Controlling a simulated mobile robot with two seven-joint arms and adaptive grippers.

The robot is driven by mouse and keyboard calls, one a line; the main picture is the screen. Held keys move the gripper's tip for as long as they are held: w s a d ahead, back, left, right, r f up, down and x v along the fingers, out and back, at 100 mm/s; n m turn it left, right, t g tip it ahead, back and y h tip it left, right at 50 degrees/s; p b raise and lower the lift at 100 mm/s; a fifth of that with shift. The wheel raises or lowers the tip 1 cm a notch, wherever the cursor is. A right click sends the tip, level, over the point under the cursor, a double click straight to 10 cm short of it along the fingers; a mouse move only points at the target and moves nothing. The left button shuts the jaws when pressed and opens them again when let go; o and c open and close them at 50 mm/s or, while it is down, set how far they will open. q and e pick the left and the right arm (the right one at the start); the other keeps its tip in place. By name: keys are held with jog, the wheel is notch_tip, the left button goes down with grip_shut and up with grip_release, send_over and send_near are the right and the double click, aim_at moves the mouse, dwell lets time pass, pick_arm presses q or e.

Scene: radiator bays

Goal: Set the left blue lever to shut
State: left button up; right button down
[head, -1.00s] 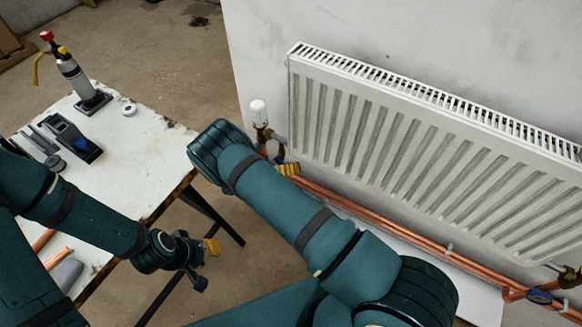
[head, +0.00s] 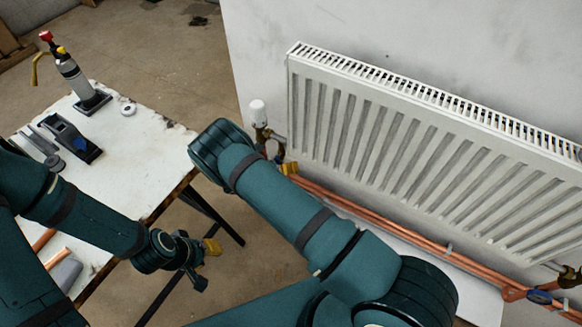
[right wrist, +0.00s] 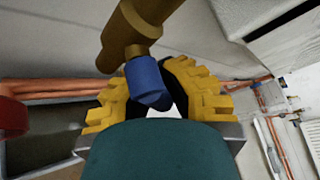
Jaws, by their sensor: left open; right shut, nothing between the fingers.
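In the right wrist view, a blue lever (right wrist: 147,82) hangs under a brass valve body (right wrist: 140,35). My right gripper (right wrist: 160,98) has its yellow fingers right behind the lever in that view. It is shut with nothing held. I cannot tell whether it touches the lever. In the head view my right gripper (head: 288,168) shows only a yellow tip beside the pipes at the radiator's left end; my forearm hides most of the lever there. My left gripper (head: 205,252) is open and empty beside the workbench. Another blue handle (head: 540,297) sits at the radiator's lower right.
The white radiator (head: 420,150) hangs on the wall, with a white valve head (head: 258,112) at its left end. Copper pipes (head: 400,233) run below it. A workbench (head: 135,150) with tools stands at left. A red part (right wrist: 14,117) shows at the wrist view's left edge.

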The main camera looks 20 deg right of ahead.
jog(key=n+h+b, duration=0.1)
jog(key=b, duration=0.1)
jog(key=r+n+h+b, duration=0.1)
jog(key=n+b, duration=0.1)
jog(key=b, duration=0.1)
jog(key=shift+s+r, duration=0.3)
jog(key=shift+s, duration=0.1)
jog(key=c, duration=0.9)
grip_release()
jog(key=shift+a, duration=0.1)
jog(key=shift+d+r, duration=0.15)
jog(key=shift+d, duration=0.05)
jog(key=shift+w, duration=0.1)
